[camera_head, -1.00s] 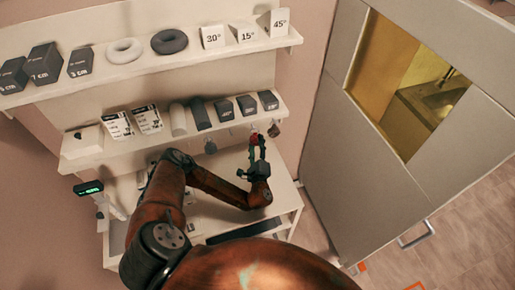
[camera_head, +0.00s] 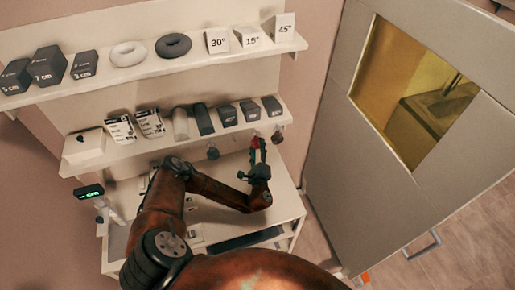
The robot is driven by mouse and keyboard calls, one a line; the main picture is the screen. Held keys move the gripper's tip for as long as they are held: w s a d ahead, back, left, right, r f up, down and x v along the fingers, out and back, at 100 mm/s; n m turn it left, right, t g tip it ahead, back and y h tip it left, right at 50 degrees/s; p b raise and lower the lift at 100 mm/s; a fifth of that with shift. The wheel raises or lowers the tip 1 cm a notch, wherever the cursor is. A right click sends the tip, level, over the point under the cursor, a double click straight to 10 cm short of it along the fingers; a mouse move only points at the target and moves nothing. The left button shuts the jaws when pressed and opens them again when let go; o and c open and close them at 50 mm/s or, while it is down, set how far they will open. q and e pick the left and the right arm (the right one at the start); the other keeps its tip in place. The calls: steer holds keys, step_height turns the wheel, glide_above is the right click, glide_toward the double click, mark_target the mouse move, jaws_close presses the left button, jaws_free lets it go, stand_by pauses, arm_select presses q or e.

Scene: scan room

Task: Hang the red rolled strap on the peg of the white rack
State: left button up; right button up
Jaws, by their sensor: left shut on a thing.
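The white rack (camera_head: 150,158) has two shelves, with small hanging items under the front edge of its lower shelf. My left gripper (camera_head: 257,150) is at the right part of that edge, shut on the small red rolled strap (camera_head: 254,141). The strap is at the shelf edge, between a dark hanging roll (camera_head: 213,153) on the left and another (camera_head: 277,137) on the right. The peg itself is too small or hidden behind the gripper, so I cannot tell whether the strap touches it. My right gripper is not in view.
The lower shelf bears cards, rolls and dark blocks (camera_head: 250,110). The upper shelf bears rings (camera_head: 173,45), blocks and angle wedges (camera_head: 218,40). A white table surface (camera_head: 285,205) lies below. A grey door with a yellow window (camera_head: 410,90) stands at right.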

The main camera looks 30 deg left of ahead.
arm_select(q)
steer(key=o, duration=1.2)
steer(key=shift+o, duration=0.2)
steer(key=shift+s+d, duration=0.25)
steer(key=shift+s, duration=0.05)
steer(key=v, duration=1.1)
steer(key=shift+s, duration=0.15)
